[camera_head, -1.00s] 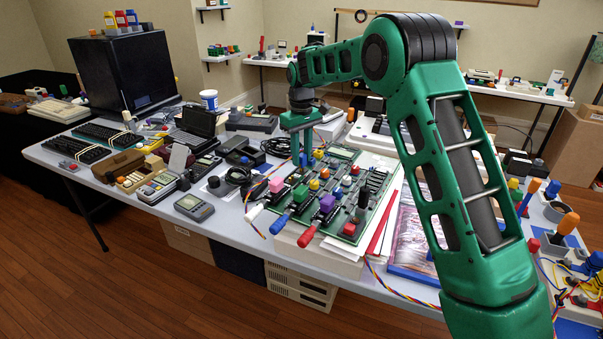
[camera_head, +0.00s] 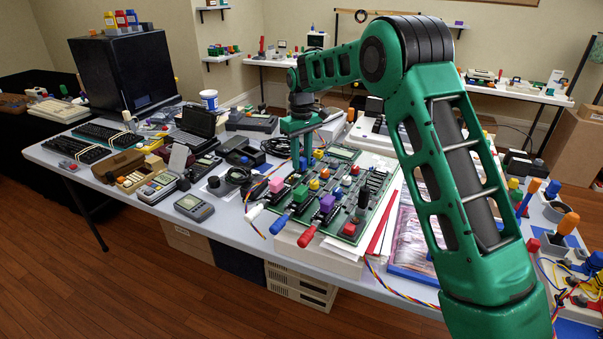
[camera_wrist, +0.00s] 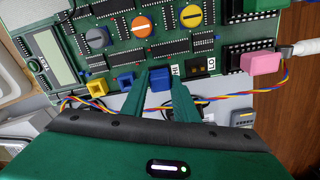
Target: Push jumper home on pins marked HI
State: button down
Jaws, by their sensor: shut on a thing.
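My gripper (camera_wrist: 162,94) is shut on a blue jumper (camera_wrist: 161,80), with one green finger on each side of it. The jumper is at the edge of the green circuit board (camera_wrist: 112,52), just left of the white HI label (camera_wrist: 175,71). The pins under the jumper are hidden, so I cannot tell how far down it sits. A bare pin block (camera_wrist: 198,72) shows beside the LO label (camera_wrist: 212,64). In the head view my gripper (camera_head: 303,155) reaches down to the far left part of the board (camera_head: 325,205).
Another blue cap (camera_wrist: 125,80) and a yellow cap (camera_wrist: 97,87) stand left of the jumper. A pink block (camera_wrist: 260,62) is at the right. Coloured wires (camera_wrist: 110,103) run along the board edge. Screwdrivers, including one with a red handle (camera_head: 307,236), lie at the board's near side.

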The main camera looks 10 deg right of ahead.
aim_at(302, 159)
jog(key=shift+f, duration=0.3)
jog(key=c, duration=1.3)
grip_release()
jog(key=shift+c, duration=1.4)
jog(key=shift+r, duration=0.1)
jog(key=shift+r, duration=3.5)
